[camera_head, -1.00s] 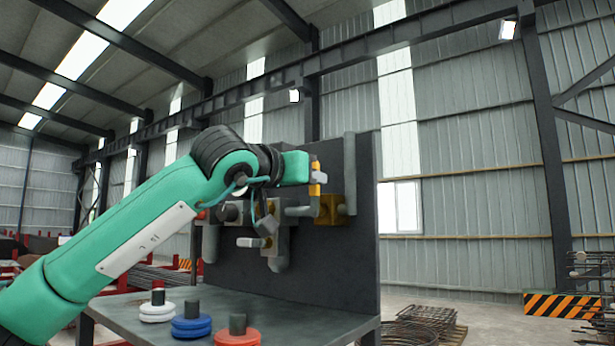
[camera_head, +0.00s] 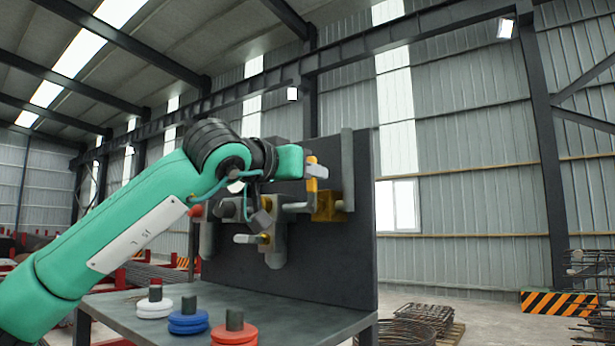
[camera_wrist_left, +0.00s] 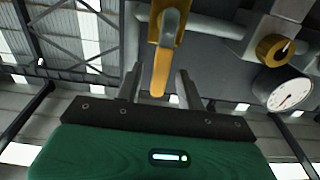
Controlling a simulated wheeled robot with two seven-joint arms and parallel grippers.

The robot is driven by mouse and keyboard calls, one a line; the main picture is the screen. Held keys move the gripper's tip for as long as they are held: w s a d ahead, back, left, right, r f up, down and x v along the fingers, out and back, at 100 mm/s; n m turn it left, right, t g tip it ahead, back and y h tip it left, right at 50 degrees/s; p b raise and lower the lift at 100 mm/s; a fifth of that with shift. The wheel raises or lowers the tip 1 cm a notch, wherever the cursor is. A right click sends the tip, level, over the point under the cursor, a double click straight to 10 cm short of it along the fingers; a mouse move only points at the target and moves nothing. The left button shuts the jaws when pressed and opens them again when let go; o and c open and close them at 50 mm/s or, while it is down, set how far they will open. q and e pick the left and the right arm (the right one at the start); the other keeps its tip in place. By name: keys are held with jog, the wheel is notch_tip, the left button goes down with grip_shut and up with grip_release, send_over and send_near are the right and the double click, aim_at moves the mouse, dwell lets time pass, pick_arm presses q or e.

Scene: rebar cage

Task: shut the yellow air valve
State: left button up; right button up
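The yellow air valve (camera_head: 328,206) sits on a horizontal grey pipe on the dark upright panel. Its yellow lever (camera_head: 312,184) stands up, across the pipe. My left gripper (camera_head: 316,168) is at the lever's upper end. In the left wrist view the fingers of my left gripper (camera_wrist_left: 160,76) are apart, with the yellow lever (camera_wrist_left: 159,75) between them. Gaps show on both sides of the lever, so the fingers do not clamp it. The valve body (camera_wrist_left: 178,20) is just beyond the fingertips. My right gripper is not in view.
A gauge (camera_wrist_left: 289,93) and a yellow ring fitting (camera_wrist_left: 274,49) are right of the lever in the wrist view. White (camera_head: 154,309), blue (camera_head: 188,322) and red (camera_head: 235,335) discs stand on the bench (camera_head: 290,318).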

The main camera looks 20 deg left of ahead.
pick_arm(q)
jog(key=b+v, duration=0.5)
jog(key=v, duration=0.8)
